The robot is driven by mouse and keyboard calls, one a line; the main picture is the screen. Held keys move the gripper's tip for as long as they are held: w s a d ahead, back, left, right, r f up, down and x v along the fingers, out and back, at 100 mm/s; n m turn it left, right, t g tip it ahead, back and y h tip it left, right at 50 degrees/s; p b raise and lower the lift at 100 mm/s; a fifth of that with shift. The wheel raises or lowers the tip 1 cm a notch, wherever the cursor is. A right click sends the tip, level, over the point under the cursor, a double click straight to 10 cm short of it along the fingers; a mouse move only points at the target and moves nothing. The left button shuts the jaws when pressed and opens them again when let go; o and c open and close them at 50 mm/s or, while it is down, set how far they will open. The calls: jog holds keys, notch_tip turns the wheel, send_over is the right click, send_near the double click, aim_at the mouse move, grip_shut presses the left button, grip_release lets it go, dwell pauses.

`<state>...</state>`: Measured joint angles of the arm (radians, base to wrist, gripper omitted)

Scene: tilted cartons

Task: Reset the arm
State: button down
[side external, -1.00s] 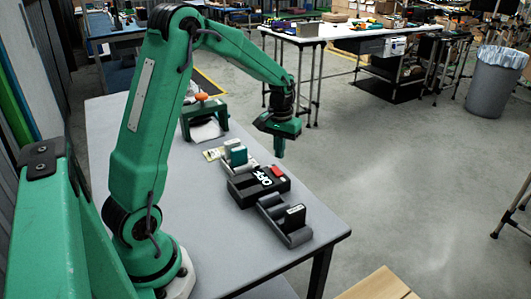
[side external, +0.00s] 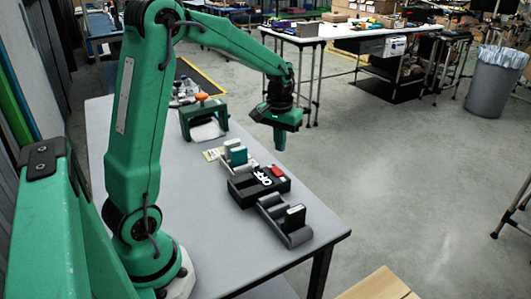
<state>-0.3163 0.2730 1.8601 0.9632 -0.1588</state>
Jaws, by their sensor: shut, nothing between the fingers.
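My gripper (side external: 279,138) is at the end of my green arm, pointing down. It is shut and empty, and hangs above the far right edge of the grey table (side external: 190,235). Below and left of it on the table is a black box (side external: 258,186) with white lettering and a red part on top. A grey holder with a teal carton (side external: 237,155) stands behind the box. Another grey holder with a dark, white-topped carton (side external: 294,217) stands in front of it. My gripper touches none of these.
A green stand (side external: 205,119) with an orange knob is farther back on the table. A wooden surface (side external: 378,285) is at the bottom right. The near left tabletop is clear.

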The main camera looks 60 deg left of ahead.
jog(key=s+d+r+m+t, duration=0.2)
jog(key=s+d+r, duration=0.3)
jog(key=s, duration=0.4)
jog(key=s+d+r+m+t, duration=0.3)
jog(key=s+d+r, duration=0.1)
jog(key=s+d, duration=0.4)
jog(key=shift+s+d+r, duration=0.2)
jog(key=shift+s+r, duration=0.15)
jog(key=shift+s, duration=0.5)
